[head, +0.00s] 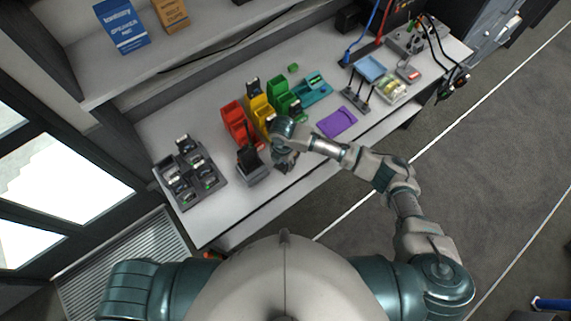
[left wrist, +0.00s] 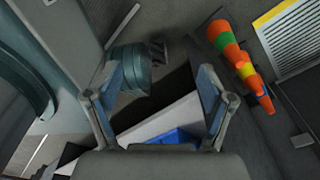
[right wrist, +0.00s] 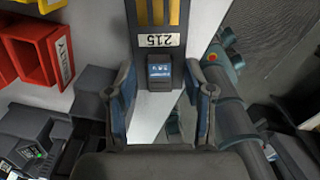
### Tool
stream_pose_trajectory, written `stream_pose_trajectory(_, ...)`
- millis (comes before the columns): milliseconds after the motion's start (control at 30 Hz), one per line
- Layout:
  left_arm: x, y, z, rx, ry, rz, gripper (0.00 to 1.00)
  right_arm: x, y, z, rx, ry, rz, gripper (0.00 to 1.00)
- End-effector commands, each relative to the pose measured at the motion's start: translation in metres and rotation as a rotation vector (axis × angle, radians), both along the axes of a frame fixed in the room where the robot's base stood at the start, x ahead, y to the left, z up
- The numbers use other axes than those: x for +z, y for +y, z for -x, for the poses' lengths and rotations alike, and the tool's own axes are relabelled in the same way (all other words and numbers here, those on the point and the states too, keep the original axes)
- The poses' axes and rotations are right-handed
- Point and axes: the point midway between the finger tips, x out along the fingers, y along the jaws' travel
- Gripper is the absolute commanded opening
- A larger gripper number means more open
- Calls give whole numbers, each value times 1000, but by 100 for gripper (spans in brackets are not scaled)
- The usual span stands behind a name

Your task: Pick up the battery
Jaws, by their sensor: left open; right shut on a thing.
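My right gripper (head: 286,163) is over the front of the bench, right of a dark grey holder (head: 253,174). In the right wrist view its fingers (right wrist: 162,100) stand either side of a dark block with yellow stripes, a white "215" label and a small blue face, which looks like the battery (right wrist: 159,55). The gripper is shut on it. In the head view the hand mostly hides this block. My left gripper (left wrist: 158,100) shows only in the left wrist view, open and empty, away from the bench top.
A black tray (head: 214,171) with several dark devices lies at the bench's left. Red (head: 236,122), yellow (head: 260,106) and green (head: 281,95) bins stand behind the hand. A purple mat (head: 337,122) lies to the right. An orange-and-green cone-like thing (left wrist: 240,65) shows near the left gripper.

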Motion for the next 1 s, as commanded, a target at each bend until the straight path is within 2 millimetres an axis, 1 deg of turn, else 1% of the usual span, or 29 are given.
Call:
stream_pose_trajectory(33,0,3,0,-1,0,-4,82,0,2,11,6,2,-2,8)
stream_pose_trajectory(167,0,11,0,-1,-1,-13,82,2,4,40,5,1,-3,8)
stream_pose_trajectory(300,0,17,-1,1,0,-19,82,6,9,77,6,2,-5,8)
stream_pose_trajectory(400,0,18,-1,1,-1,-21,82,8,11,104,6,2,-6,8)
stream_pose_trajectory(500,0,17,-1,2,0,-20,82,11,14,126,4,2,-6,8)
stream_pose_trajectory(600,-1,14,0,2,0,-16,82,12,18,142,4,2,-4,8)
stream_pose_trajectory(700,-1,8,0,4,0,-10,82,13,20,152,3,0,-3,8)
stream_pose_trajectory(800,-1,4,0,3,0,-5,82,14,21,157,0,0,-1,8)
stream_pose_trajectory(1000,-1,6,0,2,-1,-7,82,14,21,158,0,0,-1,8)
